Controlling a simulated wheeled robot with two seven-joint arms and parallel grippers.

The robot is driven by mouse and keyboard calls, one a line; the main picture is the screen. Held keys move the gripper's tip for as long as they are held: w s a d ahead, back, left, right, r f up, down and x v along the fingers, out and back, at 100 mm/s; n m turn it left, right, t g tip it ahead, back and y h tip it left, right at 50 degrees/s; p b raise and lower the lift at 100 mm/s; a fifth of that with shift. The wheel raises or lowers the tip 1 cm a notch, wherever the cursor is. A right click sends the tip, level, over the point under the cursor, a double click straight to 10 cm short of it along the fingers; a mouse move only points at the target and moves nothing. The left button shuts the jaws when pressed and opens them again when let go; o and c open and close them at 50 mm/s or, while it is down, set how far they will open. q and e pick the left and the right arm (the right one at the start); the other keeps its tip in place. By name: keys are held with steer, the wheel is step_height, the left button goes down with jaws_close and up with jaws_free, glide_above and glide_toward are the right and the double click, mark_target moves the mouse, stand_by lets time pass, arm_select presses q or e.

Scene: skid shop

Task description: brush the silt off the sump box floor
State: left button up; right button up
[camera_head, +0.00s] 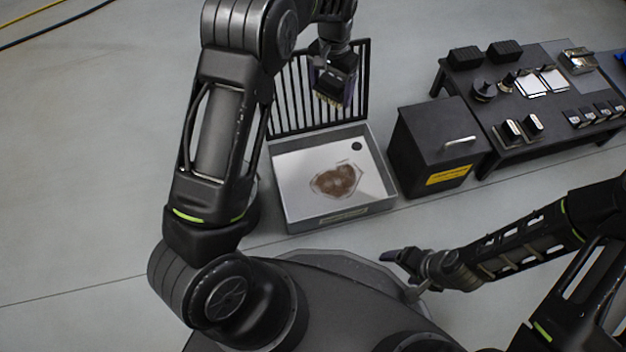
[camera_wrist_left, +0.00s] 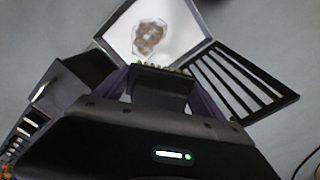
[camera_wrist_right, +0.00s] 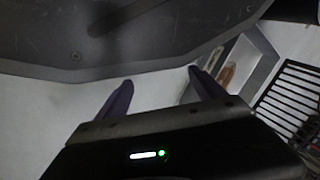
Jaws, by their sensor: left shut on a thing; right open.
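The grey sump box (camera_head: 345,213) stands open on the floor, its slatted black grate (camera_head: 290,92) upright at the back edge. A brown silt patch (camera_head: 335,180) lies on the middle of its pale floor; it also shows in the left wrist view (camera_wrist_left: 150,38). My left gripper (camera_head: 335,88) is shut on a dark brush (camera_wrist_left: 160,86) with pale bristles. It holds the brush above the back of the box, in front of the grate, clear of the silt. My right gripper (camera_wrist_right: 160,80) is open and empty, low beside my base.
A black bin (camera_head: 425,140) with a handle and yellow label stands right of the box. A low black table (camera_head: 500,115) with several small items stands further right. A dark round spot (camera_head: 357,146) marks the box's back right corner.

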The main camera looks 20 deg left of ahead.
steer(key=o, duration=0.4)
steer(key=f+b, duration=0.2)
steer(key=shift+w+f, duration=0.2)
steer(key=shift+f, duration=0.1)
arm_select(q)
steer(key=s+f+m, duration=0.4)
steer(key=s+f, duration=0.1)
steer(key=f, duration=0.9)
steer(key=s+f+m+b, duration=0.1)
steer(key=s+f+m, duration=0.2)
steer(key=f, duration=1.1)
steer(key=s, duration=0.3)
steer(key=shift+s+f+m, duration=0.15)
steer(key=shift+f+m, duration=0.2)
steer(key=shift+m, duration=0.05)
arm_select(e)
steer(key=shift+w+f, duration=0.15)
steer(key=shift+f, duration=0.55)
